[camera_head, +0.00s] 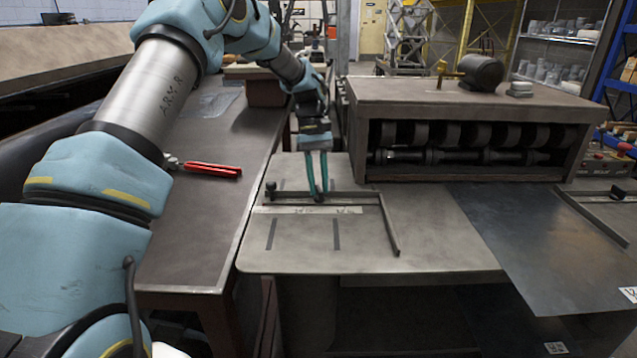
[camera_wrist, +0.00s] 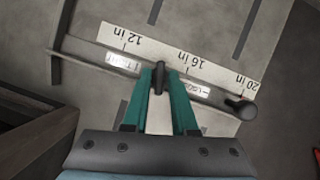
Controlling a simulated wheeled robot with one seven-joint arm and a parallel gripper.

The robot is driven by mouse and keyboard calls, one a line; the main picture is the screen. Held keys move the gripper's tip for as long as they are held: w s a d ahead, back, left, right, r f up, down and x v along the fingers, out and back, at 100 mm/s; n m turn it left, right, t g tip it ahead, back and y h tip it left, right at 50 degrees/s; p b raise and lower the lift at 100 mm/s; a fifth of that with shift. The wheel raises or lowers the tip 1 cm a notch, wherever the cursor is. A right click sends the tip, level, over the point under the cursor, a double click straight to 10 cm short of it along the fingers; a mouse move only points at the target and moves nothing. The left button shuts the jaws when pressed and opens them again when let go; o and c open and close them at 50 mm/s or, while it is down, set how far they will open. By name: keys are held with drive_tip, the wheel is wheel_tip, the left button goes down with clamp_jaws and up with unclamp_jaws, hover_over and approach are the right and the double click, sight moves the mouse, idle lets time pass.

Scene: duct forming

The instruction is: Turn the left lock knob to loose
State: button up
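My gripper (camera_head: 319,194) points down over the near end of the work table, at a dark guide bar (camera_head: 345,195). In the wrist view its two teal fingers (camera_wrist: 161,80) stand apart on either side of a small dark lock knob (camera_wrist: 160,76). The knob looks narrow and lies roughly in line with the fingers; I cannot tell whether they touch it. A label reading TIGHT (camera_wrist: 124,62) and one reading LOOSE (camera_wrist: 190,91) flank the knob on the bar. In the head view the fingers largely hide this knob.
A round black knob (camera_wrist: 241,108) sits at the bar's end, also visible in the head view (camera_head: 270,189). A ruler strip (camera_head: 300,210) runs along the bar. Red-handled pliers (camera_head: 212,169) lie on the left bench. A roller machine (camera_head: 470,110) stands behind right, with a metal sheet (camera_head: 540,235) before it.

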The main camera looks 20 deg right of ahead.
clamp_jaws()
drive_tip(key=shift+a+r+n+h, duration=0.15)
drive_tip(key=shift+n+h, duration=0.35)
drive_tip(key=shift+n, duration=0.7)
drive_tip(key=shift+n+h+p, duration=0.3)
drive_tip(key=shift+n+h, duration=0.1)
drive_tip(key=shift+n, duration=0.7)
drive_tip(key=shift+o, duration=1.7)
unclamp_jaws()
